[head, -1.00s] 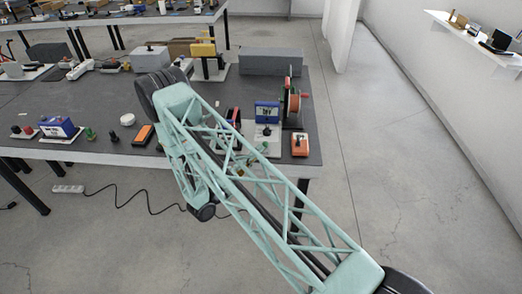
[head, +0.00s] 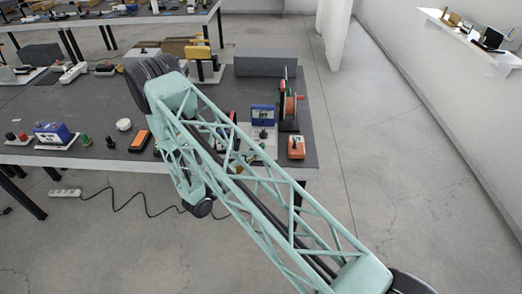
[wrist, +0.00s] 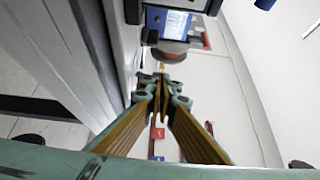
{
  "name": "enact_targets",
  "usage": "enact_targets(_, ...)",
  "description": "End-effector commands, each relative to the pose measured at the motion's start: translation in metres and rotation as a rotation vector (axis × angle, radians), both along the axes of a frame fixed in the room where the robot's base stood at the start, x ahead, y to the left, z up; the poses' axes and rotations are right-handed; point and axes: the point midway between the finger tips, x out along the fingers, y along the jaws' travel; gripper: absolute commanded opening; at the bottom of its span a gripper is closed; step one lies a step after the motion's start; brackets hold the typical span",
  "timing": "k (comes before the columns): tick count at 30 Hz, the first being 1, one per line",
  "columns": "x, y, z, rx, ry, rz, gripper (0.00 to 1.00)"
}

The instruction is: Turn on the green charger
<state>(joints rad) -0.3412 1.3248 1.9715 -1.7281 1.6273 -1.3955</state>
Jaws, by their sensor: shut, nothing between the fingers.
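My gripper (wrist: 162,82) shows in the wrist view, its long tan fingers closed together and empty. The tips point towards a round dark and red part (wrist: 172,56) below a blue device with a lit screen (wrist: 176,22); I cannot tell whether they touch. In the head view my gripper is hidden behind my own arm. A blue device with a screen (head: 263,115) stands on the table's right side, and another blue one (head: 52,133) stands at the left on a white plate. No charger with a clearly green body can be made out.
The dark table (head: 100,105) also holds a red reel (head: 290,105), an orange box (head: 296,147), an orange handheld device (head: 140,140), a white round piece (head: 124,125) and a grey block (head: 264,64). The floor to the right is clear.

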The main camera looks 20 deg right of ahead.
Motion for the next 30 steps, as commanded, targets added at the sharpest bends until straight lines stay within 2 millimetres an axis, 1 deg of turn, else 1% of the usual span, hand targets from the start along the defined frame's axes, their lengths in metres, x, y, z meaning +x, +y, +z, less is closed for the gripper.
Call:
enact_targets(7, 0.005, 0.009, 0.005, 0.0, -0.002, 0.014, 0.0)
enact_targets(12, 0.008, 0.009, 0.01, 0.03, 0.062, 0.015, 0.0)
enact_targets(17, 0.012, 0.003, 0.013, 0.068, 0.14, 0.01, 0.0)
enact_targets(23, 0.016, -0.018, 0.017, 0.123, 0.253, -0.013, 0.0)
enact_targets(25, 0.016, -0.017, 0.013, 0.125, 0.261, -0.012, 0.0)
enact_targets(30, 0.016, -0.017, 0.012, 0.123, 0.259, -0.012, 0.0)
